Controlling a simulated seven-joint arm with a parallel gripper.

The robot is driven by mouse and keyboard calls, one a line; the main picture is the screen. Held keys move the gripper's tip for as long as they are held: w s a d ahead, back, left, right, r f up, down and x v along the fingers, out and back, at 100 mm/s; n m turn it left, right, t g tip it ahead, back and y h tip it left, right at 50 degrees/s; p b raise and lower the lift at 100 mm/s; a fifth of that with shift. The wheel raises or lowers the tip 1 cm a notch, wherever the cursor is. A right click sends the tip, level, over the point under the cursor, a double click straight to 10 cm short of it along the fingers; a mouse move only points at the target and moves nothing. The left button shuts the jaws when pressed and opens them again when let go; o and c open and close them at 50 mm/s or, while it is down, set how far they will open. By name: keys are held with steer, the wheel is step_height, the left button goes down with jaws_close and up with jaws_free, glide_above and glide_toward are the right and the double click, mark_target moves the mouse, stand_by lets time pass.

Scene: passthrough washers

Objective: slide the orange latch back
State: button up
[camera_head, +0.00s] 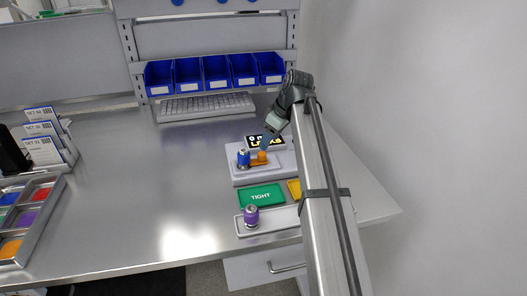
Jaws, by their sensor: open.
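The orange latch (261,158) sits on top of a light grey block (245,177) at the right part of the bench. A blue knob-like piece (243,158) stands upright on the same block, just left of the latch. My gripper (264,148) points down from the upper right with its tip at the latch. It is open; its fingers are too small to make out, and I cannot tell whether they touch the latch.
A purple piece (251,215) stands on a pale plate nearer the edge. A keyboard (205,106) and blue bins (215,73) are behind. The bench's middle is clear.

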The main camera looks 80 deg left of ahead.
mark_target(262, 153)
steer(key=x, duration=0.6)
steer(key=shift+s+f, duration=0.1)
steer(key=shift+f, duration=0.2)
steer(key=shift+a, duration=0.1)
steer(key=shift+c, duration=0.4)
jaws_close()
